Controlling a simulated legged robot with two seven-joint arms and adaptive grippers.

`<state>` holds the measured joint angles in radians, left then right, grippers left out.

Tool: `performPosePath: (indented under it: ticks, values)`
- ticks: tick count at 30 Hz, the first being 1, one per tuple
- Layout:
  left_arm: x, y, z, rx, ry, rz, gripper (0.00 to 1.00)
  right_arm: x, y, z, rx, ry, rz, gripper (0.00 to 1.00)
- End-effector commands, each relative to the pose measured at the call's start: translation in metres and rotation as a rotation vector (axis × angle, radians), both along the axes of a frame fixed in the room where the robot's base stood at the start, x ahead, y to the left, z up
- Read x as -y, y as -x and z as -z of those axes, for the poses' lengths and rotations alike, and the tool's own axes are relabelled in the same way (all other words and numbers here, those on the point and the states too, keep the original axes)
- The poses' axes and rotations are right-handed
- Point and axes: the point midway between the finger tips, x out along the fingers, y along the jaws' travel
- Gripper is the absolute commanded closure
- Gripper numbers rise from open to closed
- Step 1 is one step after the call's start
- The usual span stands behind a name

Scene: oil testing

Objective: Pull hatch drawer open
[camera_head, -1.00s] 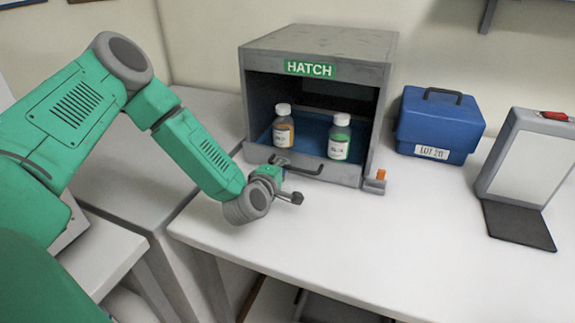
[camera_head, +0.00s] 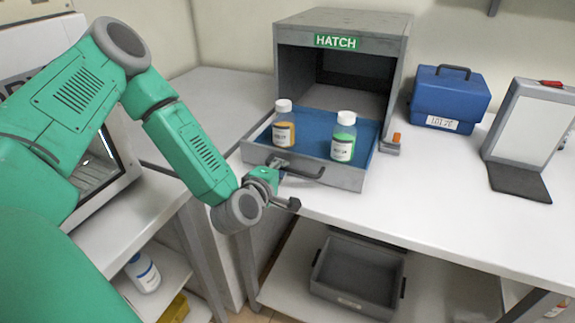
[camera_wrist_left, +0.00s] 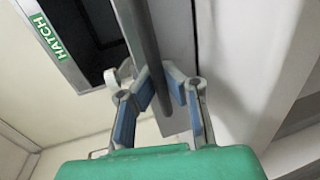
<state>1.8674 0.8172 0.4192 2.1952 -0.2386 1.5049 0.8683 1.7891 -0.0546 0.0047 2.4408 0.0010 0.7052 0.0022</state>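The grey hatch (camera_head: 342,30) stands on the white bench with its green HATCH label. Its blue-floored drawer (camera_head: 345,180) is pulled well out at the front. An orange-filled bottle (camera_head: 284,132) and a green-filled bottle (camera_head: 344,146) stand upright in it. My left gripper (camera_head: 278,167) is at the left end of the dark drawer handle (camera_head: 308,175). In the left wrist view its blue-padded fingers (camera_wrist_left: 160,86) come close together around the bar there, though the contact is partly hidden. My right gripper is not in view.
A blue case (camera_head: 450,100) and an upright panel (camera_head: 530,125) stand on the bench to the right. A small orange-topped part (camera_head: 396,138) sits beside the hatch. A grey bin (camera_head: 358,282) is on the shelf below. The bench's front right is clear.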

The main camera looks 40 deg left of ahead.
Motion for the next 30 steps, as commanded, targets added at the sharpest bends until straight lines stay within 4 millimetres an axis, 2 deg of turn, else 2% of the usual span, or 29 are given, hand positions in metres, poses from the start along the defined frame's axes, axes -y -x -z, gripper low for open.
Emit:
performPosePath:
  ticks: [1, 14, 17, 26, 30]
  values:
    - [-0.006, 0.004, 0.003, -0.007, -0.006, -0.015, 1.00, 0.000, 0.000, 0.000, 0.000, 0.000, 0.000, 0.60]
    - [-0.005, 0.007, 0.003, -0.006, -0.007, -0.018, 1.00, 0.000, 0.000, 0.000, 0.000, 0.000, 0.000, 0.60]
    - [-0.005, 0.006, 0.003, -0.006, -0.006, -0.016, 0.69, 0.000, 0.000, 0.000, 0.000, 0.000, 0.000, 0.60]
    - [0.001, 0.006, 0.000, -0.003, -0.005, -0.007, 0.69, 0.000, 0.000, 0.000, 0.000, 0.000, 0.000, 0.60]
    - [0.006, 0.016, -0.002, -0.004, -0.005, -0.006, 0.69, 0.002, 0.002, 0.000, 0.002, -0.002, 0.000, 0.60]
